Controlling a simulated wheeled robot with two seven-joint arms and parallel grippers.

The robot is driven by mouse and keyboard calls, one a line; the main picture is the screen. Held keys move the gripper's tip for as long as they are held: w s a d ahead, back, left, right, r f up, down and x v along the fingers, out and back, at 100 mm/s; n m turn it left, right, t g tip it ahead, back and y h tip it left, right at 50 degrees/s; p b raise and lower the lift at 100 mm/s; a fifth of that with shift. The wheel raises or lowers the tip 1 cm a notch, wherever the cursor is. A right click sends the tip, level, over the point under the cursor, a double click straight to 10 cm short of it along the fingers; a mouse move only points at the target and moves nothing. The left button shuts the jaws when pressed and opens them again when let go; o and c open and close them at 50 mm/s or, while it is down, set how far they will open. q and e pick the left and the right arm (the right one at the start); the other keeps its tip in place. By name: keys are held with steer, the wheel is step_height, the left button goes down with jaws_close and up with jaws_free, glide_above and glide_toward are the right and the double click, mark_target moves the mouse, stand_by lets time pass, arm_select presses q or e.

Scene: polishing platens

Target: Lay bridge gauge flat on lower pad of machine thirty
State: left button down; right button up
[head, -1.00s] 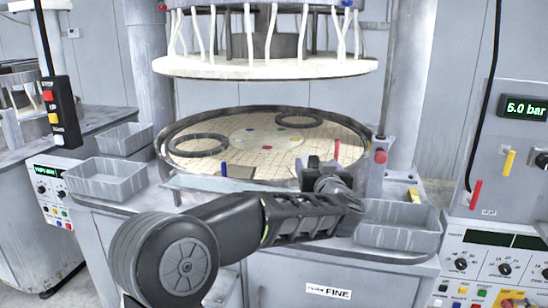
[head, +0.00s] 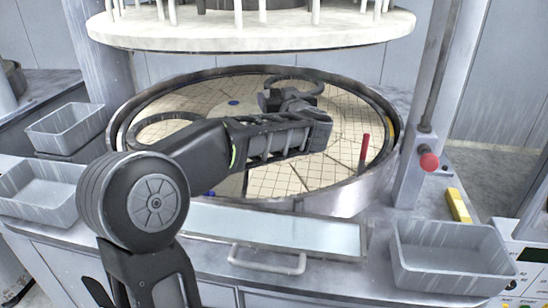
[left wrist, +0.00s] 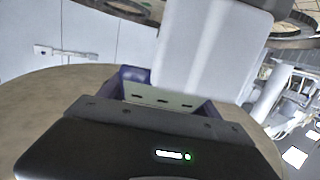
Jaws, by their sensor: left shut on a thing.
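The lower pad (head: 275,180) is a tan, grid-lined disc inside a raised metal rim, below the raised white upper platen (head: 250,32). My left arm reaches across it. My left gripper (head: 284,98) is over the far part of the pad, its fingertips hard to make out. In the left wrist view my purple-fingered left gripper (left wrist: 168,92) is shut on a light grey slab (left wrist: 207,48), apparently the bridge gauge. In the head view the gauge cannot be made out. I cannot tell its height above the pad. No machine number is readable. My right gripper is out of view.
Dark rings lie on the pad, one at left (head: 150,132) and one at the back. A red peg (head: 364,150) stands at the pad's right. Grey bins flank the machine, one at front right (head: 450,262). A red-knobbed post (head: 428,161) rises at right.

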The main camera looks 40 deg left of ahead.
arm_select(q)
steer(key=shift+s+d+r, duration=0.15)
steer(key=shift+r, duration=0.05)
step_height(320, 180, down, 5)
steer(key=shift+f, duration=0.1)
stand_by(0.4)
step_height(320, 180, down, 5)
steer(key=shift+r, duration=0.1)
stand_by(0.4)
steer(key=shift+f+b, duration=0.35)
steer(key=shift+f, duration=0.15)
steer(key=shift+f, duration=0.2)
